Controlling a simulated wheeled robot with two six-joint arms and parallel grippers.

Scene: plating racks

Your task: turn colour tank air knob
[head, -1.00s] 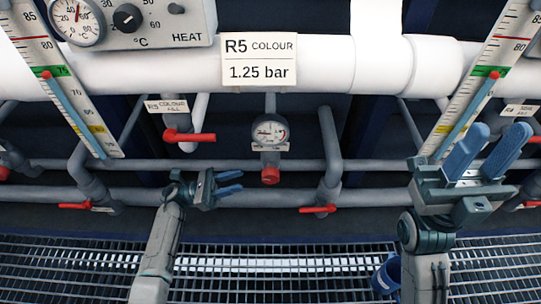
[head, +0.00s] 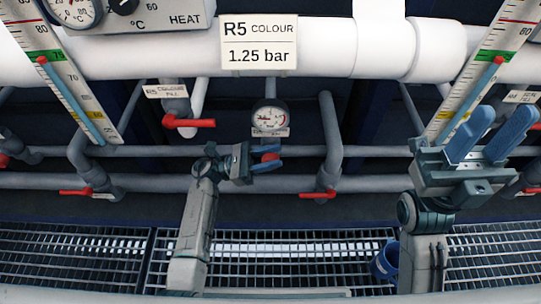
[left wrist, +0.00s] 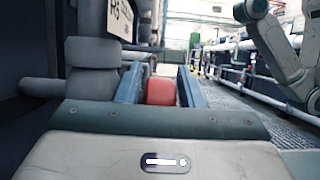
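The red air knob (head: 270,156) sits under a round pressure gauge (head: 270,117), below a sign reading R5 COLOUR 1.25 bar (head: 259,43). My left gripper (head: 267,158) reaches it from the left, its blue fingers apart, one above and one below the knob. In the left wrist view the knob (left wrist: 160,92) shows between the two fingers, with very little gap at either side. I cannot tell whether they touch it. My right gripper (head: 490,135) is open and empty at the right, fingers pointing up, in front of a level scale.
Red lever valves stand close by: one at upper left (head: 188,122), one at lower right of the knob (head: 320,194), one at far left (head: 76,191). Grey pipes run behind. A blue cup-like object (head: 385,262) is by my right arm. Grating (head: 300,248) lies below.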

